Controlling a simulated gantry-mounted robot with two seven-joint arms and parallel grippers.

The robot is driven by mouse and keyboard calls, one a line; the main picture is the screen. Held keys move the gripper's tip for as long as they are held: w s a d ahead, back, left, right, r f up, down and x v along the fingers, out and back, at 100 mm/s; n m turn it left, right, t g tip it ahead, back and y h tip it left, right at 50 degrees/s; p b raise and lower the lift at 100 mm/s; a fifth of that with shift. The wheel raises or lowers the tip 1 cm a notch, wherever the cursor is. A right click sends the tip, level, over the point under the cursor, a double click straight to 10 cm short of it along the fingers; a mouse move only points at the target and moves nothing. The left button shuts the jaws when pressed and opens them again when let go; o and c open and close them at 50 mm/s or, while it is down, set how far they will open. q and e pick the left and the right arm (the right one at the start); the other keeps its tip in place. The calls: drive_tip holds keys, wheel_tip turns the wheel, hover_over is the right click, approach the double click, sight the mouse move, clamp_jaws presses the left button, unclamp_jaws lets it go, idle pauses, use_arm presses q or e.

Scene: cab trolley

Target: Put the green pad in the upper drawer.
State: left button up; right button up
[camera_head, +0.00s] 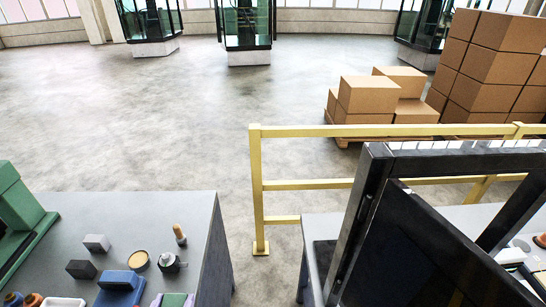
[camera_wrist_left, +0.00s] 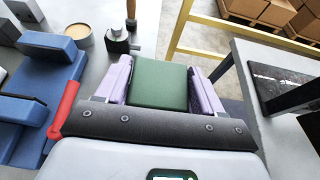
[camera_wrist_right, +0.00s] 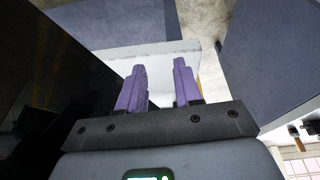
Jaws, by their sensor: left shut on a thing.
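The green pad (camera_wrist_left: 160,86) is a flat dark green block between the purple fingers of my left gripper (camera_wrist_left: 160,70), which is shut on it. In the head view the pad (camera_head: 174,300) shows at the bottom edge, beside the blue block on the left grey table. My right gripper (camera_wrist_right: 160,78) has its purple fingers apart with nothing seen between them. It faces grey panels with a white edge behind. The right gripper is not made out in the head view. No drawer can be clearly picked out in any view.
The left grey table (camera_head: 150,215) holds a green machine (camera_head: 20,205), a blue block (camera_head: 120,281), a round tin (camera_head: 139,260) and small dark blocks. A yellow railing (camera_head: 258,190) stands beyond. A black frame (camera_head: 365,215) rises over the right table.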

use_arm(q)
drive_tip(key=w+d, duration=0.2)
drive_tip(key=w, duration=0.6)
wheel_tip(320, 180, down, 6)
drive_tip(key=w+d+m+h, duration=0.1)
drive_tip(key=w+d+h, duration=0.1)
drive_tip(key=d, duration=0.1)
drive_tip(key=s+r+p, duration=0.4)
drive_tip(key=r+p, duration=0.8)
drive_tip(key=p, duration=0.1)
drive_tip(key=s+r+p, duration=0.4)
drive_tip(key=r+p, duration=0.8)
drive_tip(key=p, duration=0.1)
drive_tip(key=shift+s+a+p, duration=0.25)
drive_tip(key=shift+p, duration=0.15)
